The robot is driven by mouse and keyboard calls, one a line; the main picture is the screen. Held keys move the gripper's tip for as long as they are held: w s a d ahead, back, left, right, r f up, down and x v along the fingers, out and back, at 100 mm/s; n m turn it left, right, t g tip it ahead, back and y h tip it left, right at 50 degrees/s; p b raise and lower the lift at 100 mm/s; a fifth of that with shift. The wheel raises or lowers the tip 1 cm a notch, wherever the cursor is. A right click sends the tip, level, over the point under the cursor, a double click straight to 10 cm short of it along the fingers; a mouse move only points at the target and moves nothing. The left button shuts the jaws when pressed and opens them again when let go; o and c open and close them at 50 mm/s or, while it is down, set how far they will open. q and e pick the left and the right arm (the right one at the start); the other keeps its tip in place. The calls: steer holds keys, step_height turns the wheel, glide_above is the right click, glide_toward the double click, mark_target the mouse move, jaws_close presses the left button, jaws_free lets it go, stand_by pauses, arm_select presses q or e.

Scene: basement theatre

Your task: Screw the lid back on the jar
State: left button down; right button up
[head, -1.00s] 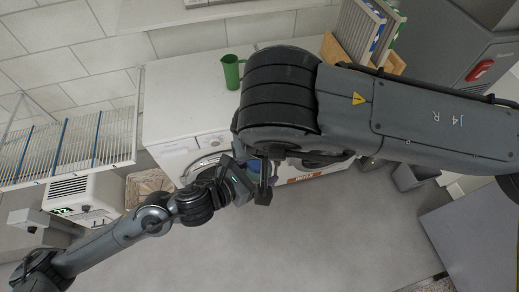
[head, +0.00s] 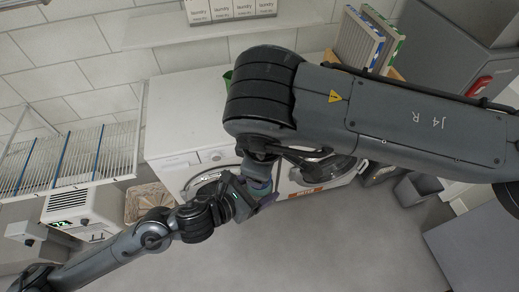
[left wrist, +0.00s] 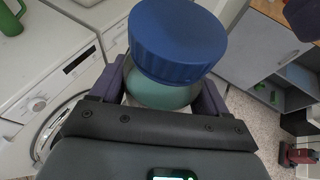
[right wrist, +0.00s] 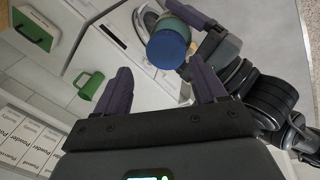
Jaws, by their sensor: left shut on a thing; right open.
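My left gripper (left wrist: 162,82) is shut on the teal-green jar (left wrist: 158,95), one finger on each side of its body. The ribbed blue lid (left wrist: 178,38) sits on the jar's top; whether it is threaded tight I cannot tell. In the right wrist view the lid (right wrist: 167,49) shows just beyond the open fingers of my right gripper (right wrist: 162,82), with nothing between them. In the head view the left gripper (head: 250,192) and part of the jar (head: 256,170) show under my right arm, which hides much of the right gripper.
White front-loading machines (head: 190,135) stand behind the grippers. A green mug (right wrist: 90,85) stands on their top, mostly hidden by my right arm in the head view. A wire drying rack (head: 75,150) hangs at left. The floor (head: 340,240) in front is open.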

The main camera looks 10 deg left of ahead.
steer(key=n, duration=0.4)
steer(key=shift+r, duration=0.1)
steer(key=n+g, duration=0.1)
steer(key=n, duration=0.2)
steer(key=shift+w+r+n, duration=0.1)
steer(key=shift+w+n, duration=0.05)
steer(key=shift+n, duration=0.25)
steer(key=n, duration=0.4)
steer(key=shift+r, duration=0.15)
steer(key=n, duration=0.3)
steer(key=shift+w+r+n+g+h, duration=0.1)
steer(key=shift+r+n+g+h, duration=0.1)
steer(key=shift+n+g+h, duration=0.15)
steer(key=n, duration=0.3)
steer(key=shift+a+r+n+g, duration=0.1)
steer(key=shift+r+n+g, duration=0.15)
steer(key=shift+n, duration=0.1)
steer(key=n, duration=0.3)
steer(key=shift+w+r+n, duration=0.1)
steer(key=shift+r+n, duration=0.1)
steer(key=shift+n, duration=0.1)
steer(key=n, duration=0.4)
steer(key=r+n, duration=0.1)
steer(key=n, duration=0.1)
steer(key=shift+w+a+g, duration=0.1)
steer(key=shift+a+g, duration=0.1)
steer(key=shift+g, duration=0.2)
steer(key=shift+f, duration=0.1)
steer(key=shift+f, duration=3.95)
